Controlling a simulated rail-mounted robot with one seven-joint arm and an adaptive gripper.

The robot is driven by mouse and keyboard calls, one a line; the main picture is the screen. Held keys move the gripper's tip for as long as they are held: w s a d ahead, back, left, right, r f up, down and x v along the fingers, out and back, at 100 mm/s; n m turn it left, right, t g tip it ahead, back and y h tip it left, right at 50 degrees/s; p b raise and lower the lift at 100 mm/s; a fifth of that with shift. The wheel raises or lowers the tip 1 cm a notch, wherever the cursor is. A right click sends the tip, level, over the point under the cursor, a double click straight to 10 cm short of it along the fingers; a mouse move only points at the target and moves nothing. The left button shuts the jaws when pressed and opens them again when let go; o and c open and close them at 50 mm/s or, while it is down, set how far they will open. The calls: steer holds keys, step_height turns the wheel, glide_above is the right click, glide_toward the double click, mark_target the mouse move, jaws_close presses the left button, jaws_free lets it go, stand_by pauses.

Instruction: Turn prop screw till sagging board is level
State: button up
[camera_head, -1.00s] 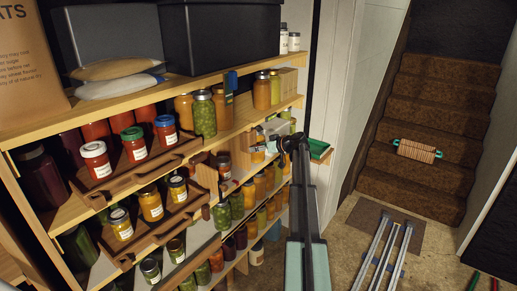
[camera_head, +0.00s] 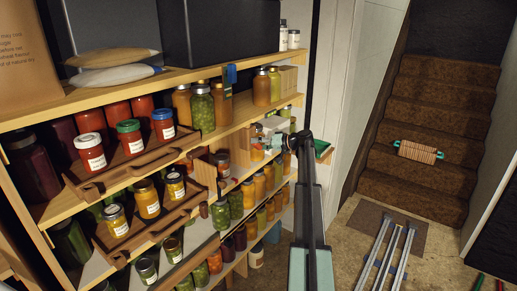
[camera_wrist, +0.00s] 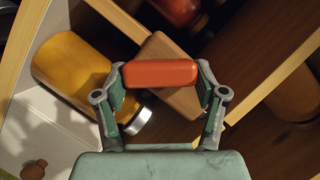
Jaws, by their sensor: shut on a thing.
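My gripper (camera_wrist: 160,80) is shut on a red-orange bar (camera_wrist: 160,72) with rounded ends, one finger at each end. The bar lies across a brown wooden piece (camera_wrist: 172,100). It looks like the handle of the prop screw, but its threads do not show. In the head view my arm reaches to the right end of the middle shelf board (camera_head: 190,146), where my fingers and the bar are too small or hidden to make out. I cannot tell from these views how far the board sags.
In the wrist view an orange jar (camera_wrist: 70,68) lies close left of my fingers. Filled jars crowd the shelves, several in wooden trays (camera_head: 133,174). A white wall (camera_head: 340,90) stands right of the shelves. Metal rails (camera_head: 388,255) lie on the floor before the stairs (camera_head: 432,120).

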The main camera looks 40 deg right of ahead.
steer(key=m+y, duration=0.1)
steer(key=m+b, duration=0.1)
steer(key=m, duration=0.1)
steer(key=shift+d+f+t+y, duration=0.1)
steer(key=shift+f+t+y, duration=0.1)
steer(key=shift+t+y, duration=0.15)
steer(key=shift+m+t+y, duration=0.45)
steer(key=shift+m+y, duration=0.1)
steer(key=shift+m, duration=1.35)
steer(key=o, duration=1.1)
steer(key=shift+o, duration=0.2)
steer(key=v, duration=1.2)
